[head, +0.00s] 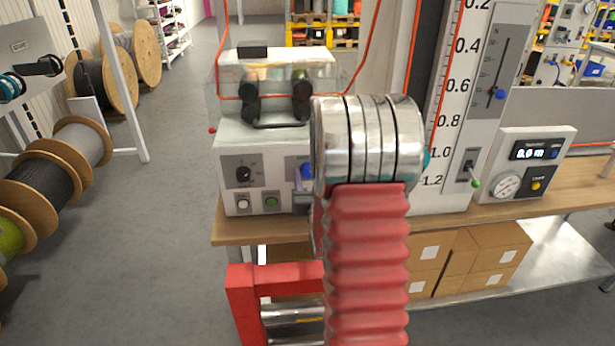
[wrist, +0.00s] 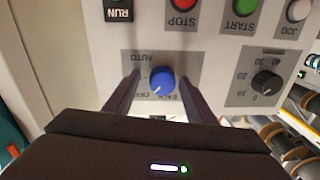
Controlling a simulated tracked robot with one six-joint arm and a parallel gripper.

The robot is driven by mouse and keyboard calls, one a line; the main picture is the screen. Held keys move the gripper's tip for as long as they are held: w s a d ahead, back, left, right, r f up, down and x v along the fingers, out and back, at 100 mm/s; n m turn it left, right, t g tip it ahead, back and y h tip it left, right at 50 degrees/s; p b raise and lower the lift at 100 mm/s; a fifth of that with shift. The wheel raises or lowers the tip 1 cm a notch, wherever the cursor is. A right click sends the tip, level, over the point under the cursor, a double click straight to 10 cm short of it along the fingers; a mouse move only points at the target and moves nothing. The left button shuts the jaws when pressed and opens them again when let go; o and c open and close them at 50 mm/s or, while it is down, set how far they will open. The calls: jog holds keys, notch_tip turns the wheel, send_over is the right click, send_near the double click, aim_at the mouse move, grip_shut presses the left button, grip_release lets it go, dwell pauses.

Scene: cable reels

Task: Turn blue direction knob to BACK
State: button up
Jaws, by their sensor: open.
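The blue knob (wrist: 163,79) sits on a grey label plate in the wrist view, where the lettering is upside down. Its white mark points down and slightly left in the picture. Lettering shows above left and below it; the lower words are partly covered and hard to read. My gripper (wrist: 160,76) is open, with one dark finger on each side of the knob. I cannot tell whether either finger touches it. In the head view the blue knob (head: 307,171) shows beside my arm, on the front of the grey control box (head: 270,160); my arm hides the gripper's tips.
A black dial (wrist: 266,82), a red STOP button (wrist: 183,4) and a green START button (wrist: 244,6) are near the knob. The wooden bench (head: 470,211) carries a gauge box (head: 530,160). Cable reels (head: 45,185) stand left; floor between is clear.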

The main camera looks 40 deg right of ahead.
jog(key=shift+w, duration=0.1)
jog(key=shift+a, duration=0.15)
jog(key=c, duration=1)
jog(key=shift+d, duration=0.2)
jog(key=shift+c, duration=0.2)
jog(key=shift+a, duration=0.1)
jog(key=shift+n, duration=0.3)
jog(key=n, duration=0.8)
